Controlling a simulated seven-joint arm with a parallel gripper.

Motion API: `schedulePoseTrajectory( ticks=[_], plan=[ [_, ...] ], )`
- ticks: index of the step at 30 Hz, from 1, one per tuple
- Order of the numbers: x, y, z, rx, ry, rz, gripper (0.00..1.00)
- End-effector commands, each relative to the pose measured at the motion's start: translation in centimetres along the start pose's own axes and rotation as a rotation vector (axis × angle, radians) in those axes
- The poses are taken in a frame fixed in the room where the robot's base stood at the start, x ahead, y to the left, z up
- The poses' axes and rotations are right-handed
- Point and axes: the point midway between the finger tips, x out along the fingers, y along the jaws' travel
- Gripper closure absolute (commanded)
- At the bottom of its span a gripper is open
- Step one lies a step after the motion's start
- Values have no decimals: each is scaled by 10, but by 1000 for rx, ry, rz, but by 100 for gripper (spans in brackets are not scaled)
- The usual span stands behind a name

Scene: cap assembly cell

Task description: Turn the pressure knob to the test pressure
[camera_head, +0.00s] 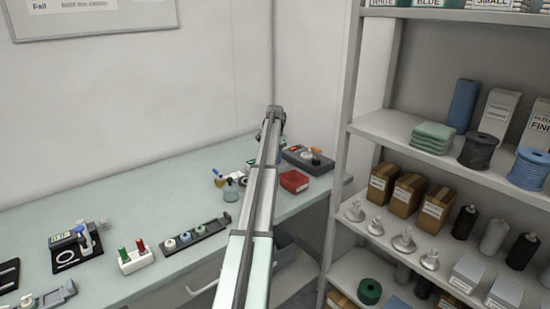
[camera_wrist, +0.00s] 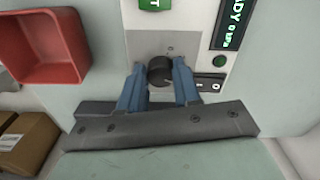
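The black round pressure knob (camera_wrist: 160,71) sits on a light grey panel (camera_wrist: 150,43) in the wrist view. My gripper (camera_wrist: 160,66) has its two blue fingers on either side of the knob, at its left and right. Whether the fingers touch the knob or stand slightly apart from it is not clear. A dark display (camera_wrist: 234,22) with green text, partly cut off, ends in "ADY" above a "0" reading. In the head view my gripper (camera_head: 272,118) is at the far end of the bench, and my arm hides the knob.
A red bin (camera_wrist: 45,48) stands left of the panel; it also shows in the head view (camera_head: 294,181). A green button (camera_wrist: 219,62) and dark switch lie right of the knob. A cardboard box (camera_wrist: 24,140) is at lower left. Shelves (camera_head: 440,150) stand at the right.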

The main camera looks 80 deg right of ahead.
Motion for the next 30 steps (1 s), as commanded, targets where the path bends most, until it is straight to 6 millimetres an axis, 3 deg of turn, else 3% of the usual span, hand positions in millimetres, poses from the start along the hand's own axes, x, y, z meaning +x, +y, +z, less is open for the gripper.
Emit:
schedulePoseTrajectory(
  ticks=[9, 20, 30],
  plan=[
    [0, 0, 0, 0, 0, 0, 99],
    [0, 0, 0, -66, 0, 0, 99],
    [0, 0, 0, -319, 0, 0, 99]
  ],
)
